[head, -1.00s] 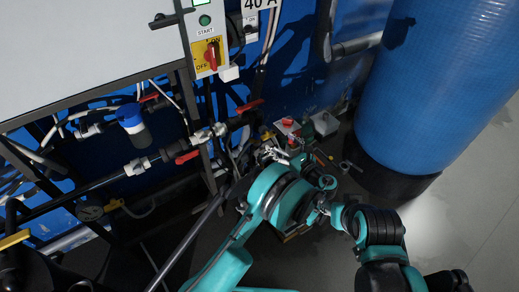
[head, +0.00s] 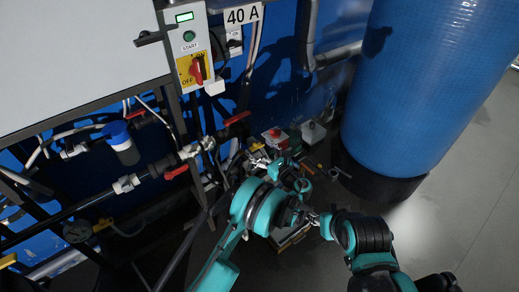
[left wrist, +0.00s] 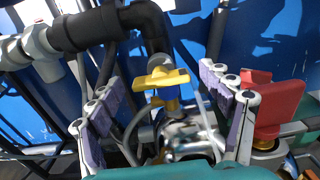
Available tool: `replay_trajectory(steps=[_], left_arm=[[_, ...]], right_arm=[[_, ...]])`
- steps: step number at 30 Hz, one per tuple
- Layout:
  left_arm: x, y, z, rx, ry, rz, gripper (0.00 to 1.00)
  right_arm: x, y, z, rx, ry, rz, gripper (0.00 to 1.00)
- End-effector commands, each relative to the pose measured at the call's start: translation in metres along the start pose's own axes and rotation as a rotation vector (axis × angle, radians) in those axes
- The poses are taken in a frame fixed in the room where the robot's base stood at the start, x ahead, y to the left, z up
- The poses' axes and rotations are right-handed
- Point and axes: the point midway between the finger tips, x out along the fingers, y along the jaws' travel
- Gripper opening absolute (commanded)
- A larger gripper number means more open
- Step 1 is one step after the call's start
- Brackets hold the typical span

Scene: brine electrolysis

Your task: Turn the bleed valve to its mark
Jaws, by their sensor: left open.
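A small valve with a yellow butterfly handle (left wrist: 162,78) stands below a black pipe elbow in the left wrist view. No label shows on it, and I cannot make out a mark. My left gripper (left wrist: 168,112) is open, one row of fingers on each side of the valve, with visible gaps to the handle.
A red handle or cap (left wrist: 278,106) stands just right of the left gripper's fingers. Black pipes with red-handled valves (head: 176,171) and a grey panel (head: 75,55) are on the left. A large blue tank (head: 420,85) stands right. Bare floor (head: 465,215) is at the right.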

Motion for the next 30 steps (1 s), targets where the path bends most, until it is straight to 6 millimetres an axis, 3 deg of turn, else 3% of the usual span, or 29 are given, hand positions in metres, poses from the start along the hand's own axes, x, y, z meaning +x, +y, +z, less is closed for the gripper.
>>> replay_trajectory(steps=[2, 6, 8, 20, 30], left_arm=[[-0.0002, -0.0001, 0.0, 0.0, 0.0, 0.0, 0.79], [-0.0003, -0.0001, 0.0001, 0.0, 0.0, 0.0, 0.42], [-0.0003, -0.0001, 0.0001, 0.0, 0.0, 0.0, 0.29], [-0.0003, 0.0, 0.0003, -0.046, 0.0, 0.0, 0.29], [-0.0002, 0.0009, 0.0003, -0.279, 0.0, 0.0, 0.29]], right_arm=[[0.0, 0.0, 0.0, 0.0, 0.0, 0.0, 0.4], [0.0, 0.0, 0.0, 0.0, 0.0, 0.0, 0.4], [0.0, 0.0, 0.0, 0.0, 0.0, 0.0, 0.4], [0.0, 0.0, 0.0, 0.0, 0.0, 0.0, 0.4], [0.0, 0.0, 0.0, 0.0, 0.0, 0.0, 0.4]])
